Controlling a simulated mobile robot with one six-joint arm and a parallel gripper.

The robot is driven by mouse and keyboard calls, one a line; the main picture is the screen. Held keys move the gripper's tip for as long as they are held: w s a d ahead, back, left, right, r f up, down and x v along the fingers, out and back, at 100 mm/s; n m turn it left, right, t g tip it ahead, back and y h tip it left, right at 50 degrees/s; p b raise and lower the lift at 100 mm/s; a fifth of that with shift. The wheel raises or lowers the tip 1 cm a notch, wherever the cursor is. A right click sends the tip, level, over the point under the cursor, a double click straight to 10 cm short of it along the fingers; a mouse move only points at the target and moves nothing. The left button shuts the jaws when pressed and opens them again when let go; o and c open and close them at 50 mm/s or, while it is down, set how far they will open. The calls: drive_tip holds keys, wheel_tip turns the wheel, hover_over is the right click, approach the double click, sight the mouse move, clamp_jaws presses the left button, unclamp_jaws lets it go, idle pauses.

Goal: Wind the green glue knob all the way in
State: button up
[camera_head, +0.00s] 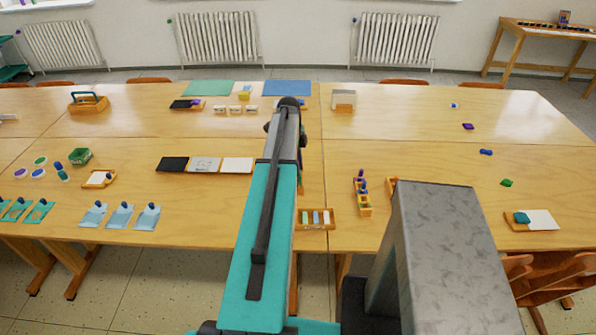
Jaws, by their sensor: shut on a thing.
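My arm reaches forward over the middle of the table (420,150), its far end a dark wrist joint beyond the black, grey and white cards. The fingers of my gripper do not show; the arm hides what lies beneath and behind it. I cannot pick out a green glue knob for certain. On the left are a small dark blue upright piece (58,167) and a teal one (62,176), with a green-topped disc (40,160) near them. A small green piece (507,182) lies alone on the right. These are too small to tell in detail.
An orange tray with colored sticks (315,226) and an orange rack with purple-topped pegs (361,200) stand right of my arm. Blue sheets with dark-handled pieces (120,217) lie front left. The back right table is mostly clear.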

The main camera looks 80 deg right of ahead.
drive_tip(key=n, duration=0.3)
drive_tip(key=shift+n, duration=0.4)
drive_tip(key=shift+n+h, duration=0.4)
drive_tip(key=shift+n, duration=1.4)
drive_tip(key=o, duration=1.5)
drive_tip(key=m, duration=0.6)
drive_tip(key=shift+y, duration=0.3)
drive_tip(key=shift+m+y, duration=0.3)
drive_tip(key=shift+m, duration=2.5)
